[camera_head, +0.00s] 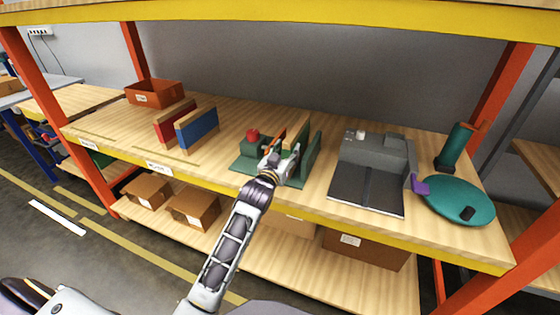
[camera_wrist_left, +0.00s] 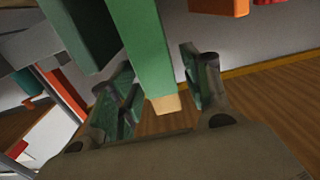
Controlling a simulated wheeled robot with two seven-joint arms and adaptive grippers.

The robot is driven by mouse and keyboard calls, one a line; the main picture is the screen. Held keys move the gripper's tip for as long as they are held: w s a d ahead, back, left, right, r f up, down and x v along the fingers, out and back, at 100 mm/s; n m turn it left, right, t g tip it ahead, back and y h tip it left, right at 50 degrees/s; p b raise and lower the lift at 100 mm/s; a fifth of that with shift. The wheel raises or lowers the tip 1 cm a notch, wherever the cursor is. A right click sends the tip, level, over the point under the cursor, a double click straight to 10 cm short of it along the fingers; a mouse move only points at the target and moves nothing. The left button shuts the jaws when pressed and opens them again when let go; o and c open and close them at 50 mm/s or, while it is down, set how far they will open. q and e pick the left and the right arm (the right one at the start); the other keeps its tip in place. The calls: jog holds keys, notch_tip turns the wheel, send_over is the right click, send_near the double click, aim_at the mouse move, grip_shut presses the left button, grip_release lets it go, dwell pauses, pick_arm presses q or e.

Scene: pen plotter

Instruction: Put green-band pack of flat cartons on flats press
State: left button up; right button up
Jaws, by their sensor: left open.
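The green-band pack of flat cartons (camera_head: 296,124) stands on edge with its tan top showing in the head view, partly hidden by my gripper. In the left wrist view the green pack (camera_wrist_left: 142,45), with a tan end, reaches down between the fingers. The flats press (camera_head: 249,166) is dark green with a red knob and an upright plate, beside the pack. My left gripper (camera_head: 273,163) is at the press; its fingers (camera_wrist_left: 160,95) are open on either side of the pack. I cannot tell whether the pack touches the press plate. My right gripper is not in view.
A red pack (camera_head: 171,121) and a blue pack (camera_head: 197,130) stand to the left, near an orange bin (camera_head: 153,93). A grey machine (camera_head: 370,170) and a teal disc (camera_head: 457,201) are to the right. Orange posts and a yellow beam frame the shelf.

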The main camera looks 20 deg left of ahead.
pick_arm(q)
jog(key=shift+s+a, duration=0.1)
jog(key=shift+s, duration=2.75)
